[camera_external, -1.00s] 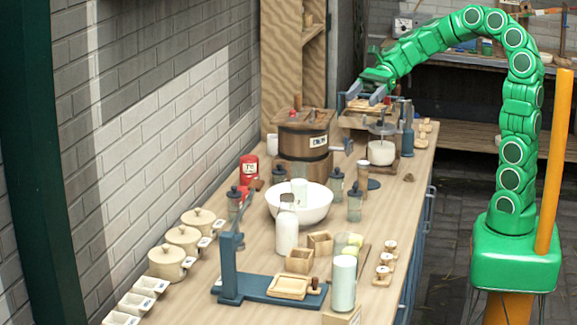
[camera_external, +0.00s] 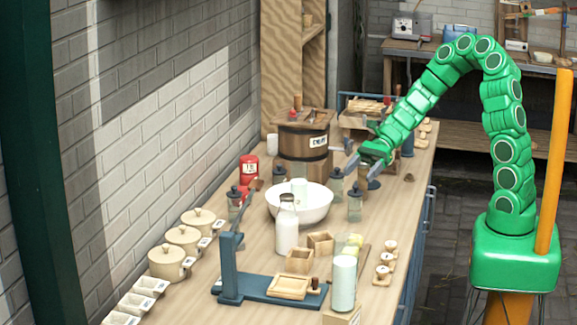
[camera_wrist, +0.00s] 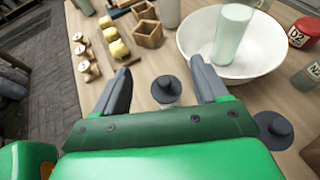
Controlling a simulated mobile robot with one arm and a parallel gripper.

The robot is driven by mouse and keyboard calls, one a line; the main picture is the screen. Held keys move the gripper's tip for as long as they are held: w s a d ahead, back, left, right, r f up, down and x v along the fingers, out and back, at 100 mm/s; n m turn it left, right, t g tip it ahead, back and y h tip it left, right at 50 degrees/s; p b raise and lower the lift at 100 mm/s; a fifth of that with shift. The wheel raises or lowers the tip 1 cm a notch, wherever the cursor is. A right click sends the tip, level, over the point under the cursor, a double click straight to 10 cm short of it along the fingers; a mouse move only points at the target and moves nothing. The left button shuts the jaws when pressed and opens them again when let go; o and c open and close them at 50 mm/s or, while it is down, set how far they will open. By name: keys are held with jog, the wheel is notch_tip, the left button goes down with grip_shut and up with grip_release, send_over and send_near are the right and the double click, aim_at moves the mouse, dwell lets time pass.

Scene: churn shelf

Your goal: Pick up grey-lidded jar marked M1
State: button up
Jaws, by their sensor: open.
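Several dark-grey-lidded jars stand on the bench around the white bowl. One jar (camera_external: 355,204) stands right of the bowl; its lid (camera_wrist: 166,89) shows between my finger lines in the wrist view. Another jar (camera_external: 337,185) stands farther back, its lid (camera_wrist: 272,130) at lower right in the wrist view. More stand behind the bowl (camera_external: 279,175) and by the wall (camera_external: 234,202). I cannot read M1 on any of them. My gripper (camera_external: 362,171) is open and empty, above and behind the jar right of the bowl; it also shows in the wrist view (camera_wrist: 160,66).
The white bowl (camera_external: 299,207) holds a pale cylinder. A red canister (camera_external: 249,169) stands by the wall and a wooden churn (camera_external: 303,149) behind. Wooden boxes (camera_external: 320,242), a white bottle (camera_external: 287,232) and small knobbed pieces (camera_external: 385,257) are nearer. Right of the jar is some bare bench.

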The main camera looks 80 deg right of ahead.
send_near(355, 204)
jog(key=shift+w+a+f, duration=0.8)
jog(key=shift+a+f, duration=0.05)
jog(key=shift+a, duration=0.15)
jog(key=shift+w+a+f, duration=0.75)
jog(key=shift+a+f, duration=0.05)
jog(key=shift+a, duration=0.2)
jog(key=shift+w+a+f, duration=0.1)
jog(key=shift+a+f, duration=0.1)
jog(key=shift+f, duration=0.1)
jog(key=shift+x, duration=1.2)
jog(key=c, duration=1.1)
jog(key=shift+c, duration=0.2)
jog(key=shift+r, duration=5)
